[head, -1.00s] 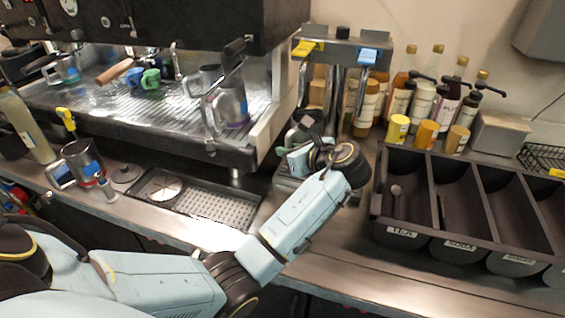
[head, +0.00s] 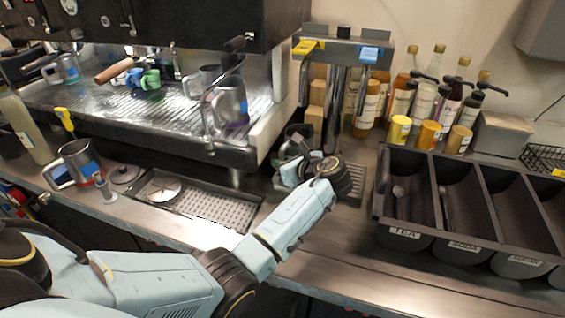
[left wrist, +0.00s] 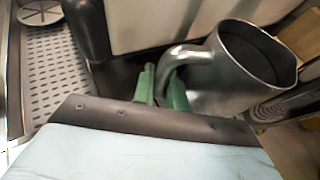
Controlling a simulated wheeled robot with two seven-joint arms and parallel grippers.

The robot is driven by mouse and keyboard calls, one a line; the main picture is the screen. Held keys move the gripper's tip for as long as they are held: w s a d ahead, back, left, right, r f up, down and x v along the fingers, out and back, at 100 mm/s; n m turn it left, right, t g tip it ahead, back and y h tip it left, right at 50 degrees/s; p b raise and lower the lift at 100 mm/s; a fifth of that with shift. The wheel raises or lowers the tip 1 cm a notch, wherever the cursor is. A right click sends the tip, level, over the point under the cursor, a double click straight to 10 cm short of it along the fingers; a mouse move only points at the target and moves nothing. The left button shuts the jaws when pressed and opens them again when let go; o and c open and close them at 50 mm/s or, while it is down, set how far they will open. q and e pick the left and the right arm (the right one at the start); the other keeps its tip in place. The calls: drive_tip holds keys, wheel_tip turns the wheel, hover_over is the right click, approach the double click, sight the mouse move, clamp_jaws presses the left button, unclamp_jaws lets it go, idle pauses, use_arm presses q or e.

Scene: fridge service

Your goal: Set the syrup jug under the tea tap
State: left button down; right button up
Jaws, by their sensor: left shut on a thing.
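My left gripper (left wrist: 161,88) is shut on the handle of a metal jug (left wrist: 215,78); its green fingertips sit either side of the handle. The jug looks upright, with a dark inside. In the head view the jug (head: 297,133) is mostly hidden behind my left gripper (head: 291,168), by the left side of the tap tower (head: 345,50). The tower carries a yellow-marked tap (head: 308,47) at left and a blue-marked tap (head: 369,54) at right; I cannot read which is tea. I cannot tell whether the jug touches the tray below. My right gripper is not in view.
A drip tray (head: 355,190) lies under the tower. The espresso machine (head: 262,130) stands close on the left. Bottles and small tins (head: 430,134) stand behind on the right. A dark divided bin (head: 470,200) is at the right. The counter's front strip is clear.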

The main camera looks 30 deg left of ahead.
use_arm(q)
drive_tip(key=shift+f, duration=0.1)
drive_tip(key=c, duration=1.4)
unclamp_jaws()
drive_tip(key=shift+d, duration=0.1)
drive_tip(key=p+v, duration=0.1)
drive_tip(key=v, duration=1.1)
